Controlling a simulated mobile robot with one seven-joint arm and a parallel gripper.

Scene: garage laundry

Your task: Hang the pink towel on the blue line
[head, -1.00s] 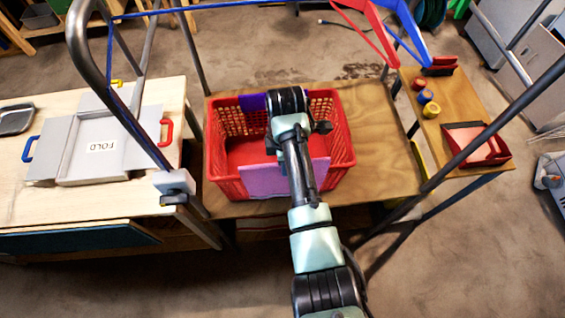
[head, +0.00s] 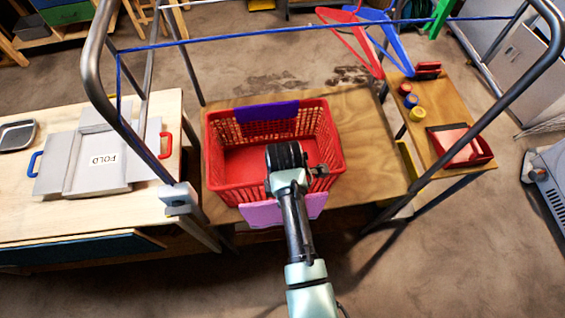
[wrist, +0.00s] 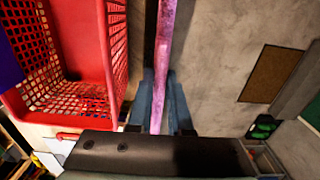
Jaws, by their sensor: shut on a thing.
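My gripper (wrist: 160,105) is shut on the pink towel (wrist: 167,45), which shows edge-on as a narrow strip between the fingers in the wrist view. In the head view the towel (head: 262,214) hangs at the near side of the red basket, partly hidden by my arm. The wrist view shows a gap between the towel and the basket wall. The fingertips are hidden in the head view. The blue line (head: 240,37) runs across the metal frame, beyond and above the basket; the part I see between the posts left of the hangers is bare.
The red basket (head: 214,150) stands on a wooden table (head: 375,150), with a purple cloth (head: 268,111) over its far wall. Red and blue hangers (head: 352,40) hang at the line's right part. Metal frame posts (head: 490,110) stand at both sides. A folding board (head: 95,185) lies left.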

